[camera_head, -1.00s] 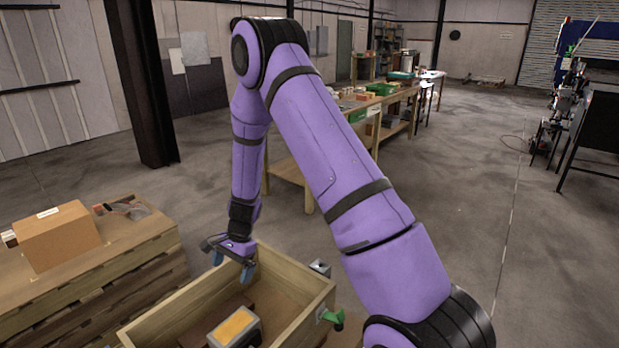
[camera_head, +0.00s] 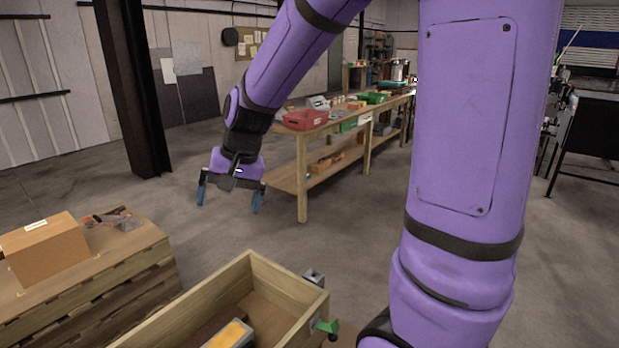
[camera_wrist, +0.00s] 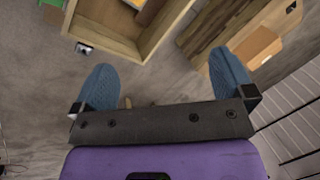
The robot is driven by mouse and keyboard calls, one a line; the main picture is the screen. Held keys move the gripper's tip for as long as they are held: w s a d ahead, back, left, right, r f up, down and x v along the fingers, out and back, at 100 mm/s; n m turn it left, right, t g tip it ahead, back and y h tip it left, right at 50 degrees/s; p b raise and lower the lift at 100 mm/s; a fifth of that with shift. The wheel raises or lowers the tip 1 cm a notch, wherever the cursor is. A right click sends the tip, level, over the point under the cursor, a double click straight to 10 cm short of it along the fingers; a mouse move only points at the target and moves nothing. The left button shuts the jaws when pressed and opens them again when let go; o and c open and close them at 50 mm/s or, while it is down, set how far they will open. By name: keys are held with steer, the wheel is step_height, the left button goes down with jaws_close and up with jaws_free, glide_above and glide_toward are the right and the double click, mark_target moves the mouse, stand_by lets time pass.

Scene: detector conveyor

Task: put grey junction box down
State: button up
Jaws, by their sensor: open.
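A small grey box (camera_head: 315,277), which looks like the junction box, sits just outside the back right corner of the wooden crate (camera_head: 283,287). What it rests on is hidden. A small grey piece (camera_wrist: 83,48) beside the crate in the wrist view appears to be the same box. My gripper (camera_head: 229,203) hangs in the air beyond the crate, with its blue fingers apart. In the wrist view nothing is between the fingers (camera_wrist: 160,62); floor and the crate show beyond them. The gripper is well apart from the grey box.
A block with a yellow-orange top (camera_head: 230,335) lies in the crate, partly cut off. A green piece (camera_head: 326,327) is at the crate's right side. A cardboard box (camera_head: 45,250) stands on a pallet stack at left. A workbench (camera_head: 302,180) with a red bin (camera_head: 305,120) stands behind.

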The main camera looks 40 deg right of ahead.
steer(key=s+d+r+n+t+h, duration=0.1)
steer(key=s+r+n, duration=0.2)
steer(key=s, duration=0.7)
steer(key=s+d+r+n+t+h, duration=0.1)
steer(key=s+d+r+n+t, duration=0.1)
steer(key=s+r, duration=0.5)
steer(key=s, duration=0.3)
steer(key=shift+n+h, duration=0.4)
